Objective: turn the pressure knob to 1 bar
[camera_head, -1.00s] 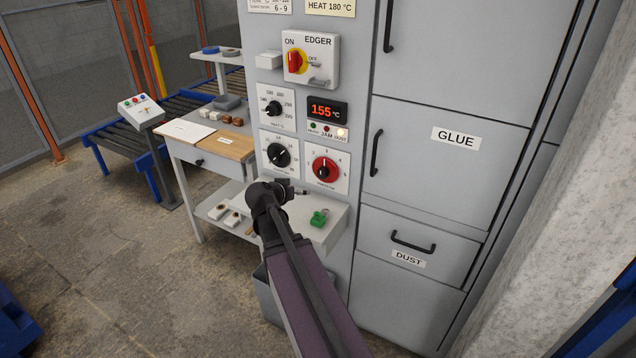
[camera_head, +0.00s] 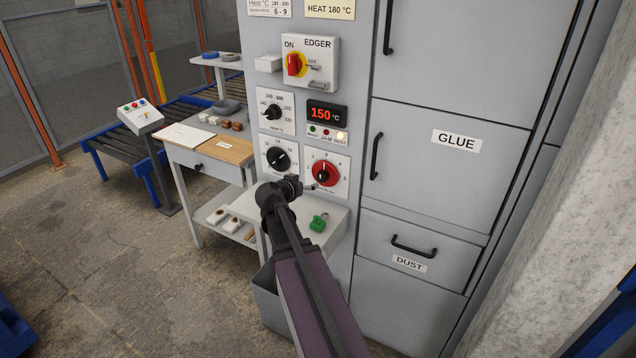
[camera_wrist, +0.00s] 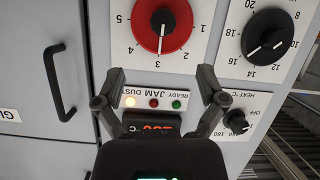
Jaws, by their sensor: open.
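The pressure knob is most likely the red round knob with a black grip (camera_head: 325,173) on a white dial plate, low on the grey machine front. It shows upside down at the top of the wrist view (camera_wrist: 149,38), its white pointer line at 3. Numbers 2, 4 and 5 are also readable there. My gripper (camera_head: 306,187) is just below and left of this knob in the head view. In the wrist view my gripper (camera_wrist: 160,84) has its fingers wide apart and empty, over the indicator-lamp strip, with the knob beyond the fingertips.
A black dial (camera_head: 279,158) sits left of the red knob, with a heat dial (camera_head: 272,111) above it. The red display (camera_head: 326,113) reads 150 °C. A shelf (camera_head: 333,232) holding a green item (camera_head: 319,222) juts out below. Door handles (camera_head: 376,156) stick out to the right.

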